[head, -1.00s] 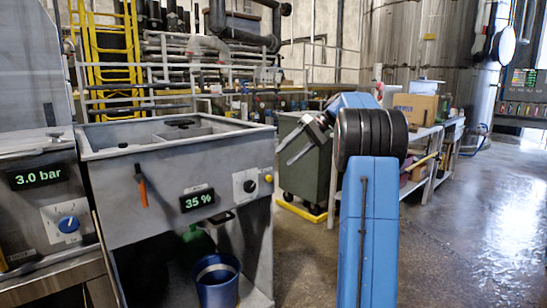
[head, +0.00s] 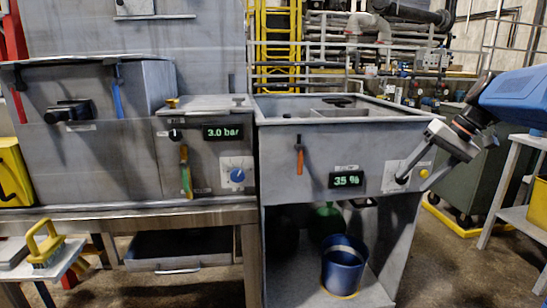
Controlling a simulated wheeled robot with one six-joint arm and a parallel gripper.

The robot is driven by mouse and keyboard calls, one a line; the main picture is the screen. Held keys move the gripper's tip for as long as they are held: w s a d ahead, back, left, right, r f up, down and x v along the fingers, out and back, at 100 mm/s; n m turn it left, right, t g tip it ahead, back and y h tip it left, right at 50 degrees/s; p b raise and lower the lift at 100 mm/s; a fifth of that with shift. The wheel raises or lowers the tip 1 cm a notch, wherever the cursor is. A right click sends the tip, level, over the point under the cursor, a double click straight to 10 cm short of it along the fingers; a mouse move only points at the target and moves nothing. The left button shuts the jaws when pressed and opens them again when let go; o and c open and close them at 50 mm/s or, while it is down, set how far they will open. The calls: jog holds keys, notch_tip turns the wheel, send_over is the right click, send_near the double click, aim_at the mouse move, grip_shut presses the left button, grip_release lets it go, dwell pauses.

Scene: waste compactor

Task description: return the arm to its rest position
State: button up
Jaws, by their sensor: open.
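My gripper (head: 413,183) is at the right in the head view, at the end of my blue arm (head: 515,98), which comes in from the right edge. Its two fingers are apart and point down and to the left, with nothing between them. In the picture the fingertips overlap the small panel with a yellow button (head: 424,173) on the grey sink-like unit (head: 335,140). I cannot tell whether they touch it.
A 35 % display (head: 346,180) and an orange handle (head: 299,155) are on that unit's front. A blue bucket (head: 343,268) stands beneath. Left are a 3.0 bar panel (head: 205,165) and a steel bench (head: 190,215). A shelf table (head: 522,180) stands right.

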jog(key=s+a+f+h, duration=0.1)
jog(key=s+a+f, duration=0.3)
jog(key=s, duration=0.3)
jog(key=s+a+f+h, duration=0.2)
jog(key=s+a+f, duration=0.15)
jog(key=s, duration=0.35)
jog(key=s+a+f+n+t+h, duration=0.1)
jog(key=s+a+f+t+h, duration=0.1)
jog(key=s+f, duration=0.9)
jog(key=shift+s+a, duration=0.2)
jog(key=shift+s, duration=0.85)
jog(key=shift+c, duration=0.3)
grip_shut()
